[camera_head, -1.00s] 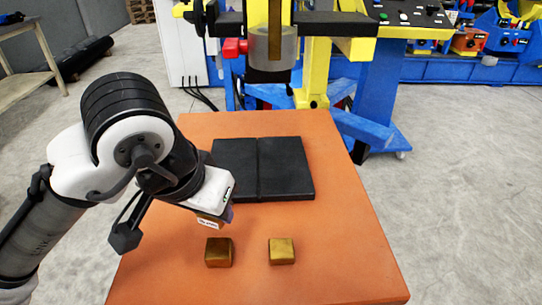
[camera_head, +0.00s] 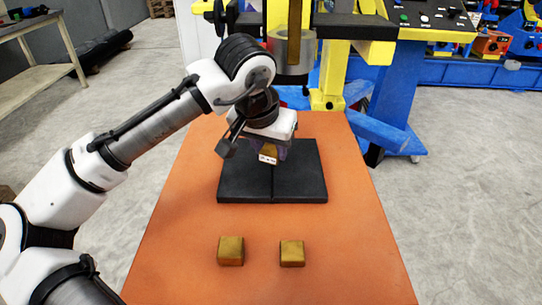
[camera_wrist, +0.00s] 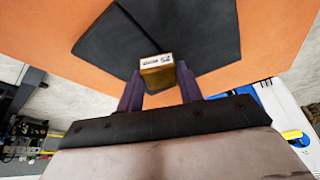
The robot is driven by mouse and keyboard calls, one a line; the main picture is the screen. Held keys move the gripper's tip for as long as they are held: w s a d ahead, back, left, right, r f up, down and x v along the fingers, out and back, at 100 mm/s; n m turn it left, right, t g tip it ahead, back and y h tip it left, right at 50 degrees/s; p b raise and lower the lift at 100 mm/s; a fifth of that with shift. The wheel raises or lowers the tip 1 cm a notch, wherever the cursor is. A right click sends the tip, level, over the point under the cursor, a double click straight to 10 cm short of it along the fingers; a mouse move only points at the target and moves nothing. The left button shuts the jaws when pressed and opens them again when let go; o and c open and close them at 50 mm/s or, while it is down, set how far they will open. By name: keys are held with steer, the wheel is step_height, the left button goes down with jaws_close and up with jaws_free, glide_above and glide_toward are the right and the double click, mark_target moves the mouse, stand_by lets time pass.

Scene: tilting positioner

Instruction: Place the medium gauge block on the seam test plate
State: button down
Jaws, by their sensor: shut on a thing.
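My gripper (camera_head: 273,150) is shut on a brass-coloured gauge block (camera_head: 268,153) with a white label on one face. The wrist view shows the same block (camera_wrist: 156,71) between the two purple fingers (camera_wrist: 158,88). The seam test plate (camera_head: 240,187) is a flat black plate with a seam down its middle, lying on the orange table. It also shows in the wrist view (camera_wrist: 190,35). In the head view the held block appears over the plate's far middle part, near the seam. The gap below the block is hard to judge.
Two more brass blocks stand on the orange tabletop (camera_head: 180,270) in front of the plate, one at left (camera_head: 231,251) and one at right (camera_head: 292,253). A yellow and blue machine (camera_head: 330,85) stands behind the table's far edge. The table's near right is bare.

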mark_target(269, 152)
steer(key=shift+s+x, duration=0.15)
steer(key=shift+x, duration=0.75)
steer(key=shift+s+x, duration=0.1)
steer(key=shift+x, duration=0.75)
steer(key=shift+a+f, duration=0.1)
steer(key=shift+f, duration=0.1)
steer(key=shift+f, duration=0.1)
steer(key=c, duration=0.9)
jaws_free()
steer(key=shift+r, duration=0.25)
steer(key=v, duration=1.2)
steer(key=shift+s+f+p, duration=0.1)
steer(key=shift+p, duration=0.2)
